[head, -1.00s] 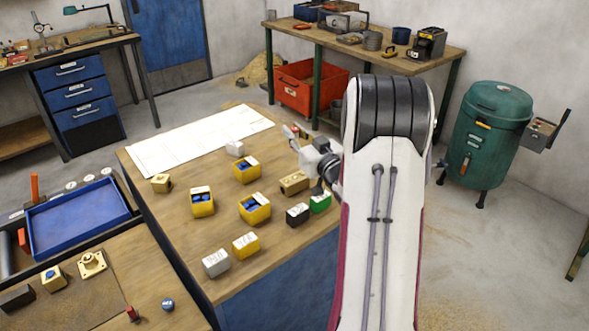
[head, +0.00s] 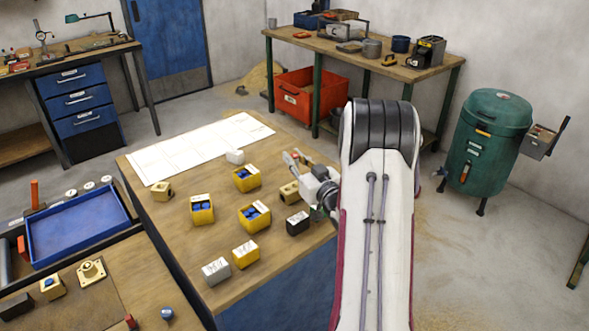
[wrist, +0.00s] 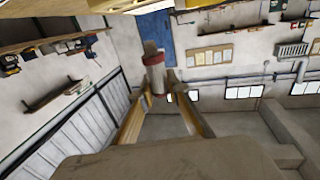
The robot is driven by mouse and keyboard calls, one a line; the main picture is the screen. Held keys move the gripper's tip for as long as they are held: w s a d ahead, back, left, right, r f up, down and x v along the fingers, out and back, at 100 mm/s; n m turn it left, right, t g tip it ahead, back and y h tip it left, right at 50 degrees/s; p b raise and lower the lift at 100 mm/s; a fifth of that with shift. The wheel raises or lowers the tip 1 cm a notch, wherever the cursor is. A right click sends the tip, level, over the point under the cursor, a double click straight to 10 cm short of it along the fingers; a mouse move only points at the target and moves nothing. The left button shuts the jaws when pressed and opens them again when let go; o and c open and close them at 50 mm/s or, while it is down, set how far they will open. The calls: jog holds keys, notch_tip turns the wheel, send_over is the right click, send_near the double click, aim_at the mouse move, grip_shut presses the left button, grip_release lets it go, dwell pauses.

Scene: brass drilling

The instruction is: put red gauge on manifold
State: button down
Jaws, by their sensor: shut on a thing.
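My gripper (head: 293,160) is above the right part of the work table in the head view, partly hidden by my arm. In the wrist view its two yellowish fingers are shut on the red gauge (wrist: 154,74), a pale cylinder with red bands, held at the fingertips. The gauge is too small to make out in the head view. A brass block (head: 290,192), which may be the manifold, sits on the table just below and in front of my gripper. I cannot tell the gap between it and the gauge.
Yellow boxes with blue contents (head: 254,217), a dark box (head: 298,223) and a grey box (head: 216,271) stand on the table. A second brass block (head: 162,190) is at the left. A white sheet (head: 200,148) covers the back. A blue tray (head: 80,225) lies farther left.

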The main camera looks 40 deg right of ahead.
jog(key=shift+f, duration=1.8)
jog(key=shift+f, duration=0.1)
jog(key=c, duration=2)
grip_release()
jog(key=shift+o, duration=0.2)
jog(key=shift+s+a, duration=0.4)
jog(key=shift+s, duration=1.55)
jog(key=shift+s+a, duration=0.4)
jog(key=shift+s, duration=1.6)
jog(key=shift+s+a, duration=0.4)
jog(key=shift+s, duration=1.55)
jog(key=shift+w+r, duration=0.1)
jog(key=shift+r, duration=0.1)
